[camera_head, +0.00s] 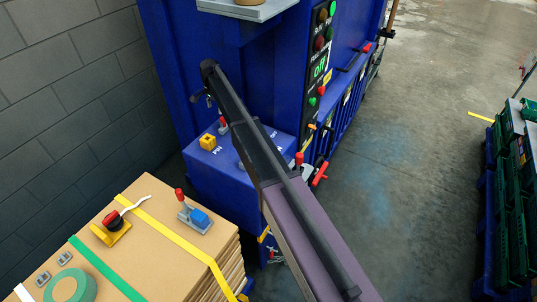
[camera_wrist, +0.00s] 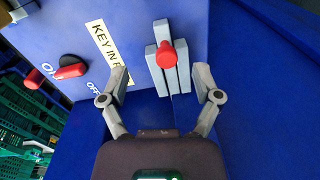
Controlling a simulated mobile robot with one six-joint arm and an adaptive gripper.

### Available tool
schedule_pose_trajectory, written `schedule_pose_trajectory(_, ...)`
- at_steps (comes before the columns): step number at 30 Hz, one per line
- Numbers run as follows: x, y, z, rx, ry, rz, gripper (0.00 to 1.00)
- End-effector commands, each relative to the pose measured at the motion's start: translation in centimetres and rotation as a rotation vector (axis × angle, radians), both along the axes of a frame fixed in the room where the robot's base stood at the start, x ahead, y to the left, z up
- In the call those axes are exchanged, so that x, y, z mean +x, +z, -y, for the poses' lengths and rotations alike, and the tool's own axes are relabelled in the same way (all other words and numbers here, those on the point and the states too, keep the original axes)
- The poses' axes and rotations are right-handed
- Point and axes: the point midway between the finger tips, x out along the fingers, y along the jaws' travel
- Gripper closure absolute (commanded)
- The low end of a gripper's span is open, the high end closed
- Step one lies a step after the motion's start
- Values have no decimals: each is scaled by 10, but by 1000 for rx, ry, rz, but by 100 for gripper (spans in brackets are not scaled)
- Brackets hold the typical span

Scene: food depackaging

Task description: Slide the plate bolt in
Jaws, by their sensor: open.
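A red knob (camera_wrist: 167,54) stands on a grey slotted metal piece (camera_wrist: 164,84) on the blue machine face in the wrist view. I take this to be the plate bolt, though its travel position cannot be told. My gripper (camera_wrist: 161,83) is open, with one finger to the left of the grey piece and one to the right. The fingers appear apart from it, and nothing is held. In the head view my dark arm reaches toward the blue machine (camera_head: 222,180), and the fingers cannot be made out clearly there.
A red-handled switch (camera_wrist: 69,69) with on and off markings sits left of a "KEY IN" label (camera_wrist: 106,50). In the head view, a strapped cardboard stack (camera_head: 150,245) carries tools at lower left. Green crates (camera_head: 512,180) stand at right, with open floor between.

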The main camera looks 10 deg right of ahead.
Motion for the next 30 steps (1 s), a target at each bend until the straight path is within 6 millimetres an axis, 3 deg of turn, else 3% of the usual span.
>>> schedule_pose_trajectory(3, 0, 15, 0, 0, 0, 0, 18)
schedule_pose_trajectory(18, -1, 50, 2, 0, 0, 0, 18)
schedule_pose_trajectory(30, -37, 29, 38, -5, 74, 2, 18)
